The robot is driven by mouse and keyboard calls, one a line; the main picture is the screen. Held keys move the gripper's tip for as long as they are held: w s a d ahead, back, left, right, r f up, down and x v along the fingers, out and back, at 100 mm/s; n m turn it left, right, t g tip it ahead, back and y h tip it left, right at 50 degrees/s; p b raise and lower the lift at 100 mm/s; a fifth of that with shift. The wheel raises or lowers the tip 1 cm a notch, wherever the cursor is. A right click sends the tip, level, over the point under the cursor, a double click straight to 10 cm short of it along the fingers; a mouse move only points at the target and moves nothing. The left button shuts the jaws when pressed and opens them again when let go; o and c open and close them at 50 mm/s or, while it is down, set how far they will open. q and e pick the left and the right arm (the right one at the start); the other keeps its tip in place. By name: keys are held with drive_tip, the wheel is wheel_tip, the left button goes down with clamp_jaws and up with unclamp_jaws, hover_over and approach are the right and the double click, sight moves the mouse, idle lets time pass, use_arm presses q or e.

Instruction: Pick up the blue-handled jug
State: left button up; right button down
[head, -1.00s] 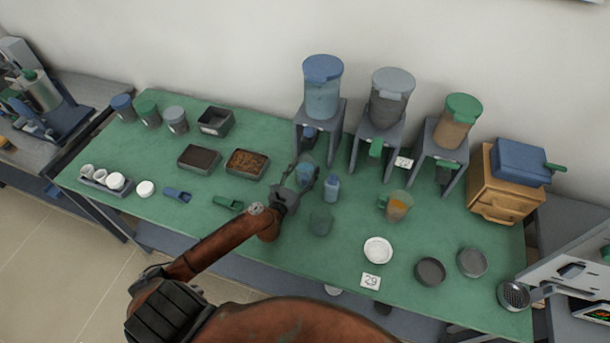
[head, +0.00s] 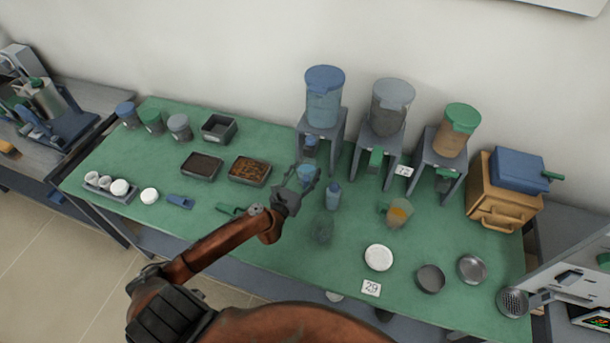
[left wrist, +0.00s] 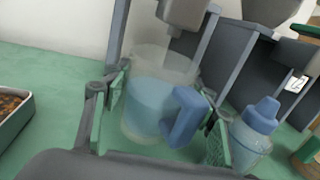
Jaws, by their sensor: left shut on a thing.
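The blue-handled jug (head: 306,173) is clear, with blue contents, and stands in front of the blue-lidded dispenser. It fills the middle of the left wrist view (left wrist: 148,108), where its blue handle (left wrist: 184,116) faces the camera's right side. My left gripper (head: 299,184) is shut on the jug, with a green-padded finger on each side of it. The jug looks upright. Its base is partly hidden by the gripper, so I cannot tell whether it touches the table. My right gripper is not in view.
A blue bottle (head: 333,196) stands close right of the jug. The blue-lidded dispenser (head: 323,100) on its grey stand is behind. A tray of brown material (head: 249,170) lies left, an orange-filled jug (head: 398,213) right.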

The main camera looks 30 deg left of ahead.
use_arm(q)
drive_tip(key=s+d, duration=0.1)
drive_tip(key=s, duration=1.7)
drive_tip(key=shift+d+f, duration=0.15)
drive_tip(key=shift+d, duration=0.15)
drive_tip(key=shift+p, duration=0.3)
